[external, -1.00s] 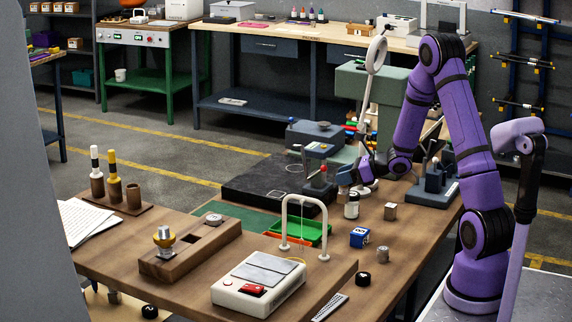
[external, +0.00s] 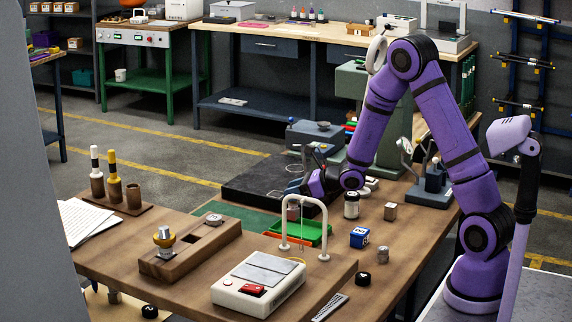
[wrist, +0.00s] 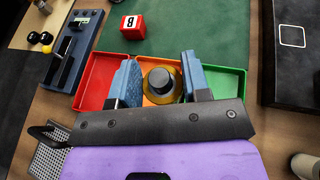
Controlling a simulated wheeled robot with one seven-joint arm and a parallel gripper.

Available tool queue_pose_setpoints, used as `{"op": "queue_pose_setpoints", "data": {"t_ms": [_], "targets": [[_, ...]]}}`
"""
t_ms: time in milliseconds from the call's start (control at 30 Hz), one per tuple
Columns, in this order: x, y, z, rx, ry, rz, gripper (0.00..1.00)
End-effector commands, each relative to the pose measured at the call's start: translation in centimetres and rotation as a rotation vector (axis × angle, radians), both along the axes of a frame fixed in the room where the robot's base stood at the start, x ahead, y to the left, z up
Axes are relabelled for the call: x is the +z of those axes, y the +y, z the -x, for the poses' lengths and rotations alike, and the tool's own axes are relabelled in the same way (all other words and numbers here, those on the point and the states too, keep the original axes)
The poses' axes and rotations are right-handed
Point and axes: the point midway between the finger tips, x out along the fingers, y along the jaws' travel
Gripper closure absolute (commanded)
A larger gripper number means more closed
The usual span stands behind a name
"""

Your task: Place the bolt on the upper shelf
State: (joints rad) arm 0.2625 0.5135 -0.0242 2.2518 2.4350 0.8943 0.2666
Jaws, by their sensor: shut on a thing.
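My gripper (wrist: 160,82) is shut on a dark grey, round-topped piece (wrist: 162,80) with a yellowish flange, seen from above between the blue fingers. It may be the bolt, but its shaft is hidden. In the external view my gripper (external: 298,187) is over the far side of the wooden bench, behind the white arch, with a small brownish piece (external: 293,211) below it. In the wrist view the piece is over the orange tray, between the red tray (wrist: 92,82) and the green tray (wrist: 229,84). I cannot tell which surface is the upper shelf.
The white arch (external: 287,222) stands close to my gripper. A wooden block (external: 190,252) with a gold-and-silver fitting is nearer the front left. A white box (external: 258,283), a blue cube (external: 359,238) and a white jar (external: 351,206) stand on the bench. A black slab (external: 240,185) lies behind.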

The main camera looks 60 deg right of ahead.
Motion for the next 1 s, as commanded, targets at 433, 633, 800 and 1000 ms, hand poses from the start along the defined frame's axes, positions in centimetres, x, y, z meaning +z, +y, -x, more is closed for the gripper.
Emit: {"op": "queue_pose_setpoints", "data": {"t_ms": [433,633,800,1000], "targets": [[-0.5,8.0,-0.9,0.012,0.011,0.001,1.0],[-0.5,8.1,-0.9,0.011,0.012,0.001,1.0],[-0.5,8.1,-0.9,0.011,0.012,0.001,1.0],[-0.3,5.9,-0.9,0.004,0.007,0.001,1.0]]}}
